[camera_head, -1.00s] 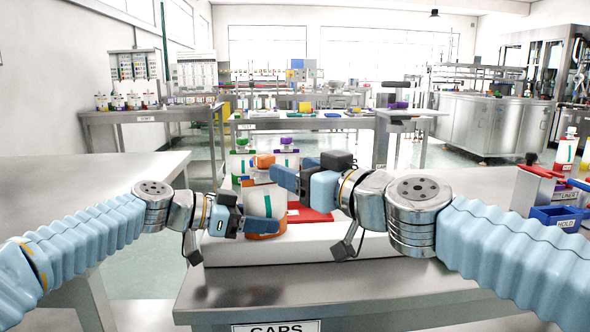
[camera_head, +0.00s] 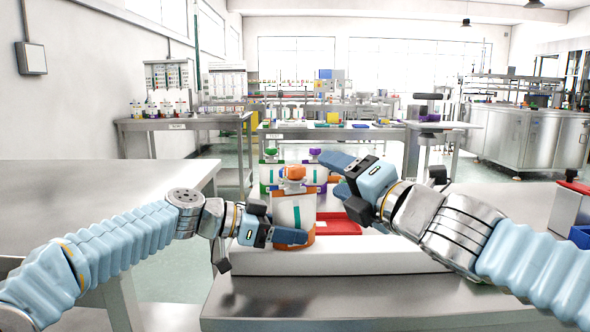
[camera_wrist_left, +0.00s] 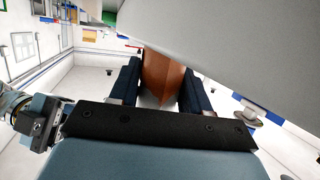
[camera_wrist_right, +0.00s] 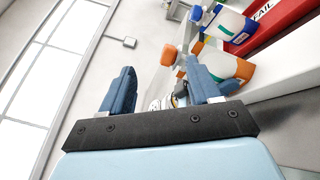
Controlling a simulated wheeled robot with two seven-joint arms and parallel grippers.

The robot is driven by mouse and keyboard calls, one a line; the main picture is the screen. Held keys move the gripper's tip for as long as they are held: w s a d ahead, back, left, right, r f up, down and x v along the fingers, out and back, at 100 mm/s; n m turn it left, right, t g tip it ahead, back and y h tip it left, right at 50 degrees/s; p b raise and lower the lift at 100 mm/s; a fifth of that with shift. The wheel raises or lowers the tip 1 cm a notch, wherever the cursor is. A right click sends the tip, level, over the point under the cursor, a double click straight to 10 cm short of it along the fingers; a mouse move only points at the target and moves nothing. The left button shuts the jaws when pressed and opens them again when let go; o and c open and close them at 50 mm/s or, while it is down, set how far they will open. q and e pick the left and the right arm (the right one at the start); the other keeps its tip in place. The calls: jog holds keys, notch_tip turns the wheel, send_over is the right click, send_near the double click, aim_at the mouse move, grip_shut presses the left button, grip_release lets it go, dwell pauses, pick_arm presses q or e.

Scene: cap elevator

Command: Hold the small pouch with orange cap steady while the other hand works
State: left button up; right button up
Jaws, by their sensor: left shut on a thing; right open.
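The small pouch (camera_head: 294,213) has a white body, a teal stripe, an orange lower band and an orange cap (camera_head: 294,172). It looks upright above the white block. My left gripper (camera_head: 283,236) is shut on its lower part; the orange end shows between the fingers in the left wrist view (camera_wrist_left: 158,72). My right gripper (camera_head: 343,174) is open and empty, to the right of the cap and apart from it. In the right wrist view the pouch (camera_wrist_right: 228,66) and its cap (camera_wrist_right: 172,54) lie beyond the right finger, which partly covers the pouch.
A long white block (camera_head: 330,261) lies on the steel table (camera_head: 300,296) in front. A red tray (camera_head: 338,225) is behind it. Pouches with a green cap (camera_head: 270,153) and a purple cap (camera_head: 315,153) stand behind the held pouch. A steel table on the left (camera_head: 100,195) is bare.

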aim_at(300, 171)
jog(key=w+a+n, duration=0.2)
jog(key=w+n, duration=0.1)
jog(key=n, duration=0.1)
jog(key=w+a+n, duration=0.3)
jog(key=n, duration=0.1)
jog(key=w+a+f+n+g, duration=0.1)
jog(key=w+a+n, duration=0.1)
jog(key=w+n, duration=0.1)
jog(key=shift+a+n, duration=0.15)
jog(key=shift+n, duration=0.75)
jog(key=c, duration=1)
